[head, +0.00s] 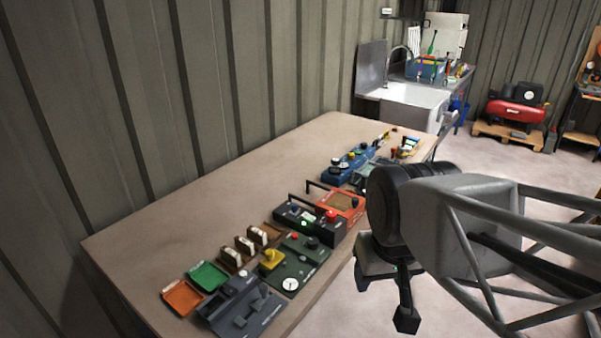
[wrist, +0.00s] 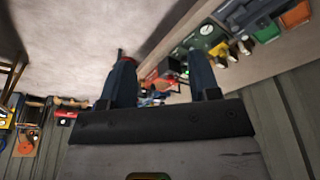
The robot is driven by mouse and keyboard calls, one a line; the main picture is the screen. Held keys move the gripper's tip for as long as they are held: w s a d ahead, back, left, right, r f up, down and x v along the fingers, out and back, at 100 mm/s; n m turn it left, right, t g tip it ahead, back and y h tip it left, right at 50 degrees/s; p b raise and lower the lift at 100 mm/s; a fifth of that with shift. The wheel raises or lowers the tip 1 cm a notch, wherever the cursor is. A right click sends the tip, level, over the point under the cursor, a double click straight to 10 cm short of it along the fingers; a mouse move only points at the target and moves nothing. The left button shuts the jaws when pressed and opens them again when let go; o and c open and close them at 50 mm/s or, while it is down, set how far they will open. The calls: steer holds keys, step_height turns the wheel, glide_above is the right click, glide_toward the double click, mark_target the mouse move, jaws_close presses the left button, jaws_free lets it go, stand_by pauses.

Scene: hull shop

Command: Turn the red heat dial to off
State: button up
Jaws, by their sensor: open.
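A round red knob (head: 331,215) shows in the head view at the right end of a black control box (head: 300,222), beside an orange panel (head: 347,203). A smaller red part (head: 295,236) sits on the dark green panel (head: 290,265) in front. I cannot tell which of these is the heat dial, nor read any setting. My gripper (wrist: 162,80) is open, its two dark blue fingers apart with nothing held between them. In the head view it hangs to the right of the table edge, apart from the panels. My arm hides part of the table's right side.
The wooden table (head: 190,215) stands along a corrugated wall. Several panels and trays line its near edge, including a green tray (head: 208,275), an orange tray (head: 182,297) and a blue panel (head: 347,165). The table's wall side is bare. A sink (head: 412,97) stands beyond.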

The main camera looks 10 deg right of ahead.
steer(key=w+m, duration=0.4)
steer(key=w, duration=0.6)
steer(key=m+g, duration=0.3)
steer(key=m, duration=0.8)
glide_above(332, 214)
step_height(332, 214, down, 12)
steer(key=shift+w+r, duration=0.1)
steer(key=shift+f, duration=3.95)
